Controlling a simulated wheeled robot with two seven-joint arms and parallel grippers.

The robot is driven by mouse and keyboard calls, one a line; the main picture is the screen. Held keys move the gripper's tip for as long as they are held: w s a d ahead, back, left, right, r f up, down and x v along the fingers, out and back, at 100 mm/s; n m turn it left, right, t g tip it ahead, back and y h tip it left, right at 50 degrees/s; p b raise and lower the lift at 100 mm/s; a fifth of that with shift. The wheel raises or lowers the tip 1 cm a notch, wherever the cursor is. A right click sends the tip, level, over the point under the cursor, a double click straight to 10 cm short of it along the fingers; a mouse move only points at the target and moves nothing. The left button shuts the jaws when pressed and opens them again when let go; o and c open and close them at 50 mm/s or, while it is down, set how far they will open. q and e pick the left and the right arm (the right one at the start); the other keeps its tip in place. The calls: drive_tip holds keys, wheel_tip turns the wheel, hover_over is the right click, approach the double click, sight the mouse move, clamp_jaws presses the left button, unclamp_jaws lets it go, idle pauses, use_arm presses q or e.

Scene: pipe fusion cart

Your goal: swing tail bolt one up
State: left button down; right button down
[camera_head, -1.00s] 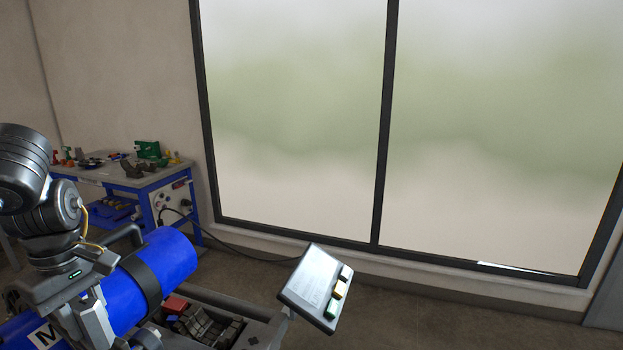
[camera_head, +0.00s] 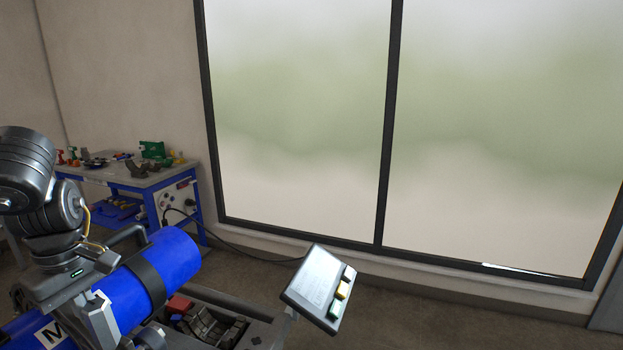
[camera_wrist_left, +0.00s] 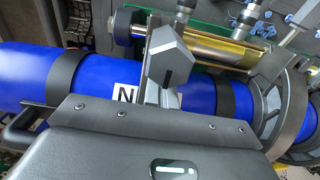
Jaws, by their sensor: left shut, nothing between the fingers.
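A blue pipe (camera_head: 155,265) with a dark band lies on the cart, and it also crosses the left wrist view (camera_wrist_left: 205,96). My left gripper (camera_head: 98,318) is over the near part of this pipe. In the left wrist view its fingers (camera_wrist_left: 169,62) are closed together with nothing between them, in front of a metal clamp part. Tail bolt one cannot be told apart for sure. Metal rods with knobs (camera_wrist_left: 250,14) stand at the top of the left wrist view. My right gripper is not in view.
A tilted control panel (camera_head: 319,286) with coloured buttons stands at the cart's right end. A cart tray (camera_head: 205,325) holds dark blocks. A gold cylinder (camera_wrist_left: 215,50) lies beside the pipe. A blue workbench (camera_head: 125,178) with tools stands by the wall.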

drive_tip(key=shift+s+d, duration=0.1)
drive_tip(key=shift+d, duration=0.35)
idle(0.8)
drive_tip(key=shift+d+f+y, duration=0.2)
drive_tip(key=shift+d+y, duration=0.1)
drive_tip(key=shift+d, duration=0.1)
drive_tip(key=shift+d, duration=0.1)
